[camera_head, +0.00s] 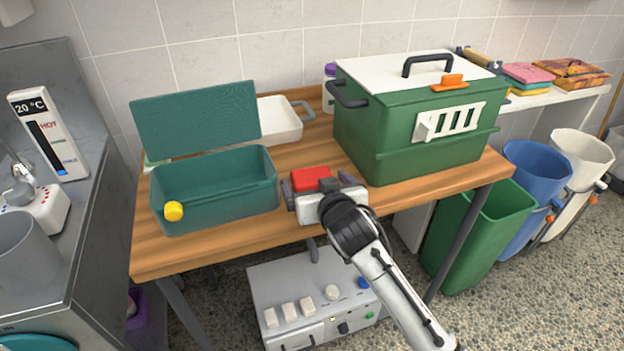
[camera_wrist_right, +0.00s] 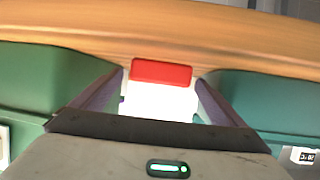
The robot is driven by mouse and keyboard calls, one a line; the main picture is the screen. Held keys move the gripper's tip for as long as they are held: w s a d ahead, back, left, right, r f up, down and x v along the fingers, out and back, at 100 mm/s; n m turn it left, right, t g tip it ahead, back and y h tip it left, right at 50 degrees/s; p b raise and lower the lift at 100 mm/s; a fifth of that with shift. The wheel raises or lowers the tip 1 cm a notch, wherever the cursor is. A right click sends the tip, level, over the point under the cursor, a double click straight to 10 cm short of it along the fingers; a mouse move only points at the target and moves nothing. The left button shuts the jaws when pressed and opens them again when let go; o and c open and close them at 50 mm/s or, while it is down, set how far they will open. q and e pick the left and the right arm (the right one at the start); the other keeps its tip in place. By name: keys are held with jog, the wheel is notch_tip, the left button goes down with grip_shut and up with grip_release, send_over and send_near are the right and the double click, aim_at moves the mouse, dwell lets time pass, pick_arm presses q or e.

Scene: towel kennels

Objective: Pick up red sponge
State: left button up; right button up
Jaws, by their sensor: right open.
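The red sponge (camera_head: 310,178) lies on the wooden table (camera_head: 205,240), between the teal box and the green kennel. My right gripper (camera_head: 318,183) is open at the sponge's near side, with its fingers spread to either side. Its body covers part of the sponge's near edge. In the right wrist view the sponge (camera_wrist_right: 161,71) shows as a flat red block between the two fingertips (camera_wrist_right: 162,80), with gaps on both sides. A bright white area lies below it there; I cannot tell what it is. My left gripper is not in view.
The open teal box (camera_head: 225,205) with a yellow knob stands left of the sponge. The green kennel (camera_head: 380,140) with a white lid stands close on the right. A white tray (camera_head: 280,122) sits behind. The table's front edge is near the gripper.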

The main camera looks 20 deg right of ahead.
aim_at(314, 180)
jog(key=x, duration=0.3)
jog(key=shift+w, duration=0.2)
jog(key=c, duration=1.1)
